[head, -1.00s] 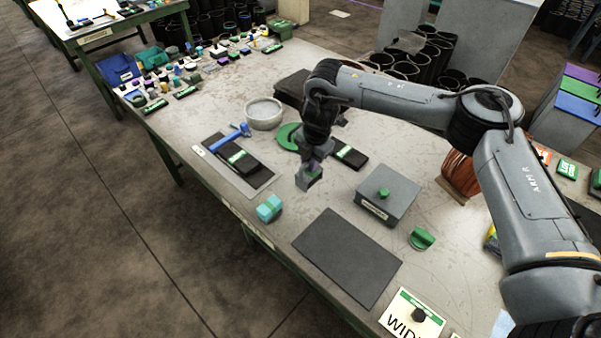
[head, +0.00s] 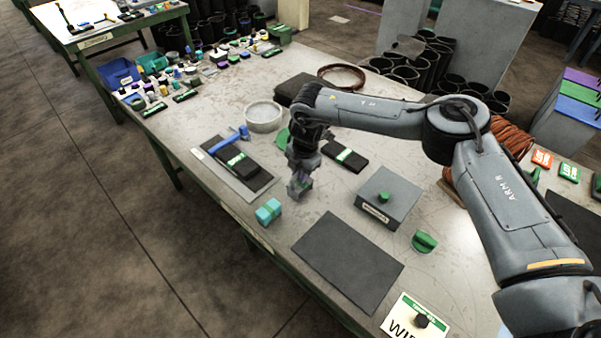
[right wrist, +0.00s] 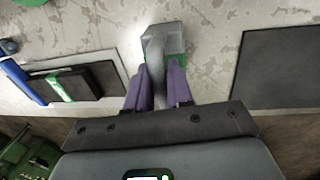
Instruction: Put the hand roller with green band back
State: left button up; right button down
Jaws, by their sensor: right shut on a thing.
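My right gripper (head: 298,172) points down over the middle of the bench and is shut on a grey piece with a green band (head: 299,189), which looks like the hand roller. In the right wrist view its purple fingers (right wrist: 158,90) close on the grey handle, and the grey head with its green patch (right wrist: 166,42) sticks out beyond them. A gap under the piece is hard to judge. A grey mat (head: 262,188) lies to the left, bearing a blue-handled tool (head: 228,141) and a black block with a green label (head: 245,166). My left gripper is not in view.
A cyan block with a green band (head: 268,211) stands close to the held piece, at its lower left. A grey box with a green knob (head: 390,197) is to the right. A bare dark mat (head: 347,262) lies in front. A round pale bowl (head: 264,116) stands behind.

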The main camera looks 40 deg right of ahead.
jog(key=shift+f, duration=0.1)
jog(key=c, duration=1)
grip_release()
